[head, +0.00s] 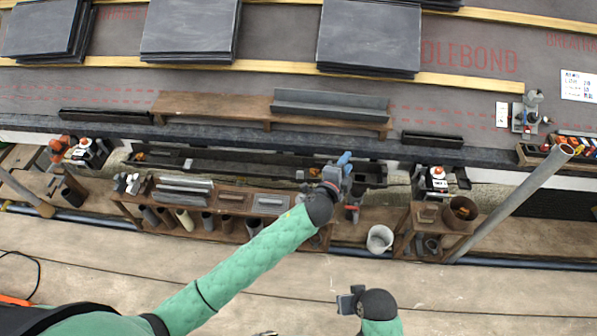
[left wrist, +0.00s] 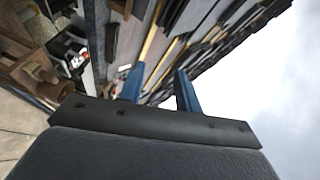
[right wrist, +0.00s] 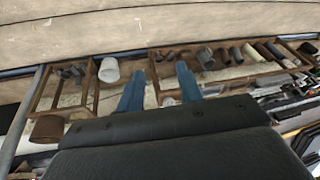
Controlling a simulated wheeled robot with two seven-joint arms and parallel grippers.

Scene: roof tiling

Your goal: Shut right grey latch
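I cannot make out a grey latch for certain. A long dark trough (head: 240,163) runs under the roof edge, with small fittings on it too small to read. My left gripper (head: 345,160) is in front of the trough's right part in the head view and hides some of it. In the left wrist view its two blue fingers (left wrist: 158,82) stand apart with nothing between them. My right gripper (head: 348,300) is low over the floor in the head view. Its blue fingers (right wrist: 160,82) are also apart and empty in the right wrist view.
A wooden rack (head: 230,200) with tubes stands below the trough. A white bucket (head: 380,238) sits right of it, beside a small wooden stand (head: 425,218). A grey slanted pole (head: 515,202) rises at the right. Slate stacks (head: 368,38) lie on the roof. The front floor is clear.

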